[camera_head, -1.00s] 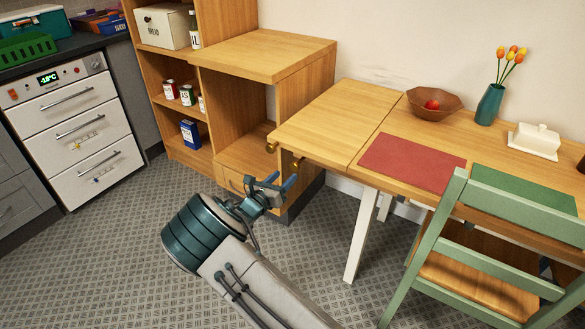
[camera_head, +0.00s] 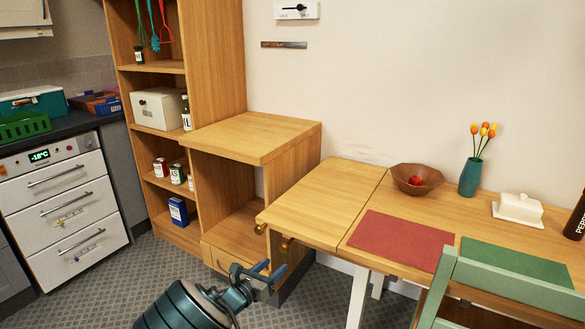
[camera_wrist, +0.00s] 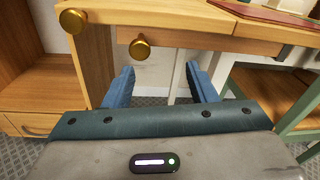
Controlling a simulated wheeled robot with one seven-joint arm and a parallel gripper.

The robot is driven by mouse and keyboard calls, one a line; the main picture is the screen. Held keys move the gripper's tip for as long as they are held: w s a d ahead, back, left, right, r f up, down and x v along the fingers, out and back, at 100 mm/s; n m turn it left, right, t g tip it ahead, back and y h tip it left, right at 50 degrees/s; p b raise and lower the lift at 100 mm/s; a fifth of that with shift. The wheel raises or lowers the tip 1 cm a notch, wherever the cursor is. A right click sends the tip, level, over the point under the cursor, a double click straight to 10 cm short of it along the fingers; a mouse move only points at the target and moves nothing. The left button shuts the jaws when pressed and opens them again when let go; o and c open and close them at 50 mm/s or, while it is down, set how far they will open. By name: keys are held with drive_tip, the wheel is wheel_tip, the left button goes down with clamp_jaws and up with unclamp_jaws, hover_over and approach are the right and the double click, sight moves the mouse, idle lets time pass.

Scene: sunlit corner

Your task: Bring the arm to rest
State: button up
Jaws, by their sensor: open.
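My gripper (camera_head: 268,269) is low in the head view, in front of the wooden shelf unit and left of the table's near edge. In the wrist view its two blue fingers (camera_wrist: 160,84) stand apart with nothing between them. Beyond the fingers are the table's edge and two brass knobs (camera_wrist: 140,48). My arm's lower part runs off the bottom of the head view.
The wooden table (camera_head: 310,205) holds a bowl (camera_head: 400,184), a red mat (camera_head: 400,240), a vase (camera_head: 470,177) and a butter dish (camera_head: 518,210). A green chair (camera_head: 510,285) stands at right. An open cabinet (camera_head: 250,140) stands behind my gripper. Patterned floor (camera_head: 90,295) lies clear at left.

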drive_tip(key=s+d+r+m+g+p, duration=0.2)
drive_tip(key=s+d+r+m+g, duration=0.25)
drive_tip(key=d, duration=0.25)
drive_tip(key=s+d+r+m+g+p, duration=0.2)
drive_tip(key=s+d+r+m+g, duration=0.1)
drive_tip(key=d+r+m, duration=0.3)
drive_tip(key=s+d+r+m+g+p, duration=0.25)
drive_tip(key=d+r+m+g, duration=0.2)
drive_tip(key=d, duration=0.35)
drive_tip(key=s+d+r+m+y+p, duration=0.1)
drive_tip(key=s+r+m+y+p, duration=0.3)
drive_tip(key=s+r+m, duration=0.4)
drive_tip(key=s+d+r+m+y+p, duration=0.1)
drive_tip(key=s+r+m+y+p, duration=0.3)
drive_tip(key=s+r+m, duration=0.4)
drive_tip(key=s+y, duration=0.1)
drive_tip(key=s, duration=0.6)
drive_tip(key=shift+d+m, duration=0.2)
drive_tip(key=shift+m, duration=0.2)
